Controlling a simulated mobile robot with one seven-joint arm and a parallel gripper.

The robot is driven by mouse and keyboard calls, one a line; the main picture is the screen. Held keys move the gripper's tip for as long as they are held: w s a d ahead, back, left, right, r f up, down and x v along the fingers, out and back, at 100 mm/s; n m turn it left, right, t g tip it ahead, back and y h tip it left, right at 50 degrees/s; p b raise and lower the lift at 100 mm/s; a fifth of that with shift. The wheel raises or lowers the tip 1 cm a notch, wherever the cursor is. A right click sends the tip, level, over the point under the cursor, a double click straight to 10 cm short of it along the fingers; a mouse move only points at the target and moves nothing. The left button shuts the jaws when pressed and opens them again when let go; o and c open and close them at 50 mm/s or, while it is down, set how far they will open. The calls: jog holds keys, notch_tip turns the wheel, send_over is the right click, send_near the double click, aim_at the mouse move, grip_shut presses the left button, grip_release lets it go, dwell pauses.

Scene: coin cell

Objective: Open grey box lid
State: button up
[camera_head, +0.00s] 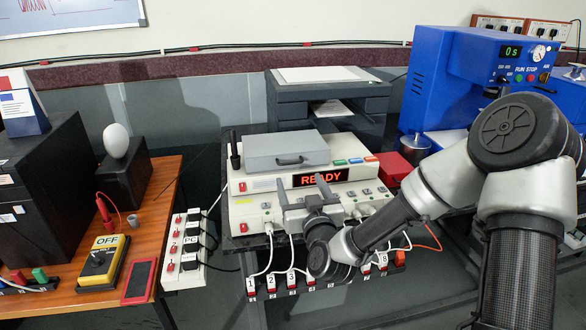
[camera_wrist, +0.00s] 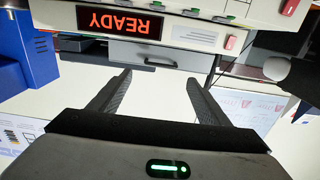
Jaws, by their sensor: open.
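The grey box (camera_head: 270,142) sits on top of the white instrument with the red READY display (camera_head: 321,179). Its lid (camera_head: 284,140) looks shut, and a dark handle (camera_head: 291,160) is on its front face. My gripper (camera_head: 300,186) is in front of the instrument, below and apart from the handle. Its two fingers are spread with nothing between them. In the wrist view, which is upside down, my open gripper (camera_wrist: 159,80) shows below the READY display (camera_wrist: 120,23).
Cables plug into the lower white unit (camera_head: 247,210) and the numbered sockets below. A red box (camera_head: 396,167) stands right of the instrument. A dark printer-like unit (camera_head: 330,100) is behind. A blue machine (camera_head: 447,80) stands at right. A power strip (camera_head: 184,255) is at left.

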send_near(285, 152)
jog(key=w, duration=0.1)
jog(key=w+f, duration=0.1)
jog(key=w, duration=0.2)
jog(key=shift+w+f+b, duration=0.1)
jog(key=shift+f+b, duration=0.15)
jog(key=shift+b, duration=0.05)
